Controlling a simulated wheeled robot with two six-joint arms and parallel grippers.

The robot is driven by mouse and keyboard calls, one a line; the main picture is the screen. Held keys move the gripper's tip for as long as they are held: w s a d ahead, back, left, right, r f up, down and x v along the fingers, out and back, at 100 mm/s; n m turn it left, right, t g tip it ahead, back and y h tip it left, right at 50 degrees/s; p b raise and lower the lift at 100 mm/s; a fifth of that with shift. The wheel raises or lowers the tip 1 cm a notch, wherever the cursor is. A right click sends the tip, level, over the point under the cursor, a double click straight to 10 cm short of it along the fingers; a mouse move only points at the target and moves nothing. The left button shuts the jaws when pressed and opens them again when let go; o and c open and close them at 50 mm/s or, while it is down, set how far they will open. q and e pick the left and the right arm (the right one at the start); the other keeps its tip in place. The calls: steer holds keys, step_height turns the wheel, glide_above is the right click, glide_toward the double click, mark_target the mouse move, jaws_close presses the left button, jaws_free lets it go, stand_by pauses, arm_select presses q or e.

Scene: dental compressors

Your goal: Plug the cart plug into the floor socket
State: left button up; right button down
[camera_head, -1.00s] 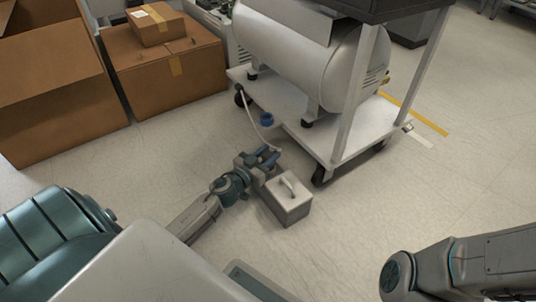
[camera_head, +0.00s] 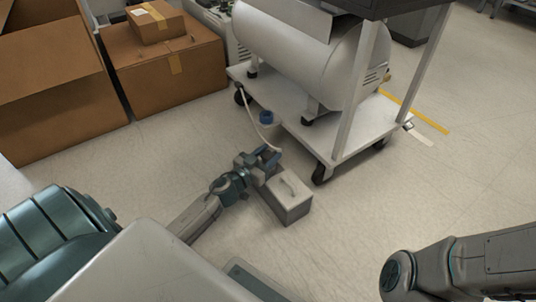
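The floor socket looks to be the light grey box (camera_head: 287,204) with a pale raised strip on top, standing on the floor in front of the cart. My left gripper (camera_head: 265,158) is just behind the box, at its upper left in the picture. A white cable (camera_head: 251,114) runs from the cart down to its fingers. The gripper seems shut on the cart plug at the cable's end; the plug itself is mostly hidden by the fingers. The white cart (camera_head: 290,110) carries a large tank. My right gripper is not in view; only part of that arm shows at lower right.
Cardboard boxes (camera_head: 165,75) stand at the upper left. A cart caster (camera_head: 319,173) is close behind the grey box. The floor right of the box is clear.

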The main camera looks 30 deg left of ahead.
arm_select(q)
steer(key=shift+s, duration=0.1)
steer(key=shift+s+a+f+b, duration=0.15)
steer(key=shift+s+b, duration=0.8)
steer(key=shift+s, duration=0.3)
steer(key=s+b, duration=0.3)
steer(key=shift+a, duration=0.2)
steer(key=b, duration=0.1)
glide_toward(264, 158)
steer(key=shift+w+d, duration=0.1)
steer(key=shift+w, duration=0.3)
